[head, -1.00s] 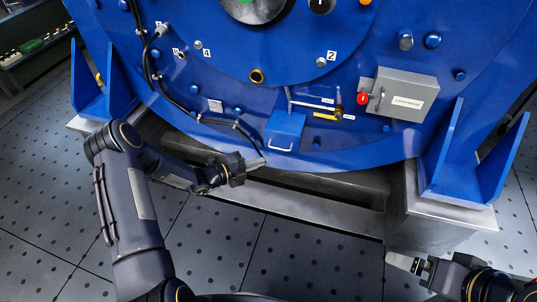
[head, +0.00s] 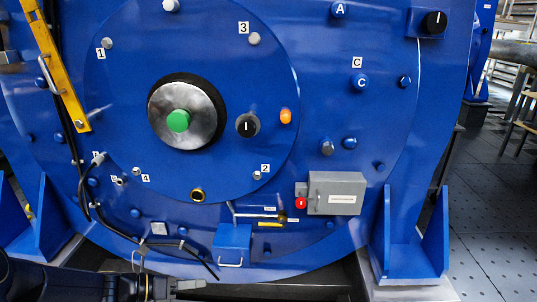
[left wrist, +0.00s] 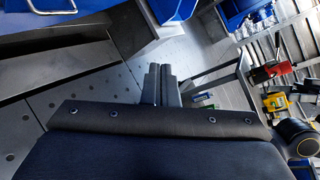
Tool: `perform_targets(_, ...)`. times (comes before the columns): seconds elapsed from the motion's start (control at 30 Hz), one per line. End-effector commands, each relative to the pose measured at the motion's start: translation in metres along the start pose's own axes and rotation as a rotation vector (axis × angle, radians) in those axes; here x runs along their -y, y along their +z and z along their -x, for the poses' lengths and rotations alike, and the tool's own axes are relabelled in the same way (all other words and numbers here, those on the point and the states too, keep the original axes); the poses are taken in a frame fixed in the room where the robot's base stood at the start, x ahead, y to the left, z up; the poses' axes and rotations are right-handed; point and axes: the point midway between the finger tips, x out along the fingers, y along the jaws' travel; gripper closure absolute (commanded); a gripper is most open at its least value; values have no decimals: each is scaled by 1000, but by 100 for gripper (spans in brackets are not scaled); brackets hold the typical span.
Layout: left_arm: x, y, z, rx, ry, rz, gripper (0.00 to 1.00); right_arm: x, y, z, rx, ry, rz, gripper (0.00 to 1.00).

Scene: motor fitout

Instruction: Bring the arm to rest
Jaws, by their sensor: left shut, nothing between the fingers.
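My left gripper (head: 190,286) shows at the lower left of the head view, in front of the base of the big blue motor (head: 330,110). Its two fingers (left wrist: 160,84) are together and empty in the left wrist view. The dark left arm comes in along the bottom left edge. The fingers look apart from the motor's blue box (head: 232,243), which is just up and right of them. My right gripper is outside both current views.
A grey switch box (head: 336,193) with a red knob sits on the motor's lower right. A black cable (head: 82,195) runs down the left side. A yellow bar (head: 62,75) is at the upper left. Perforated floor (head: 485,235) is clear at right.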

Motion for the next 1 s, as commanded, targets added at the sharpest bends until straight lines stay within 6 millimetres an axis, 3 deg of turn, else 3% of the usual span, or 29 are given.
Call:
perform_targets(0.03, 29, 4, 9, -63, 8, -195, 100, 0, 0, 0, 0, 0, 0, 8)
perform_targets(0.2, 104, -11, 39, -278, 2, -829, 100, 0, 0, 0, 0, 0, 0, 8)
perform_targets(0.4, 166, -46, 79, -533, -39, -1548, 100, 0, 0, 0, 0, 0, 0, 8)
perform_targets(0.6, 192, -78, 110, -755, -99, -2079, 100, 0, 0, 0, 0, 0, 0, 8)
perform_targets(0.9, 203, -109, 138, -1022, -179, -2572, 100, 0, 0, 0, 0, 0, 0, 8)
perform_targets(0.97, 204, -112, 143, -1074, -195, -2650, 100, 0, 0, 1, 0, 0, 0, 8)
perform_targets(1.0, 217, -97, 149, -1064, -199, -2634, 100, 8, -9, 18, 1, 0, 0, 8)
